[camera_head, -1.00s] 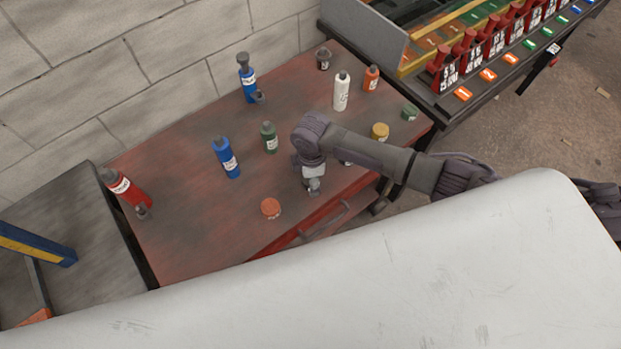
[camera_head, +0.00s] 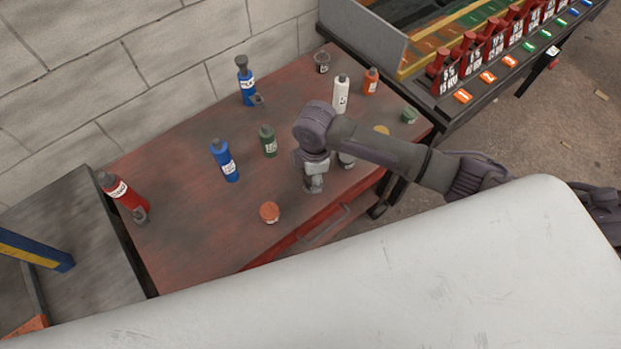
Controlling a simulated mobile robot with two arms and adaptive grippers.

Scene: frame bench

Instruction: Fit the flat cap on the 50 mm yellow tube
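A short yellow piece (camera_head: 382,129), perhaps the yellow tube, shows at the right of the red bench, mostly hidden behind my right arm. I cannot make out which piece is the flat cap. My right gripper (camera_head: 314,186) points down over the front part of the bench, left of the yellow piece and apart from it. It is too small to tell whether its fingers are open or shut, or hold anything. A grey and white piece (camera_head: 347,160) is partly hidden under my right arm. My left gripper is not in view.
On the red bench (camera_head: 190,240) stand blue bottles (camera_head: 225,162), a green bottle (camera_head: 268,140), a white bottle (camera_head: 341,95), an orange bottle (camera_head: 371,82), a red bottle (camera_head: 124,192), an orange piece (camera_head: 269,212), a green piece (camera_head: 409,116) and a dark jar (camera_head: 321,62). The front left is clear.

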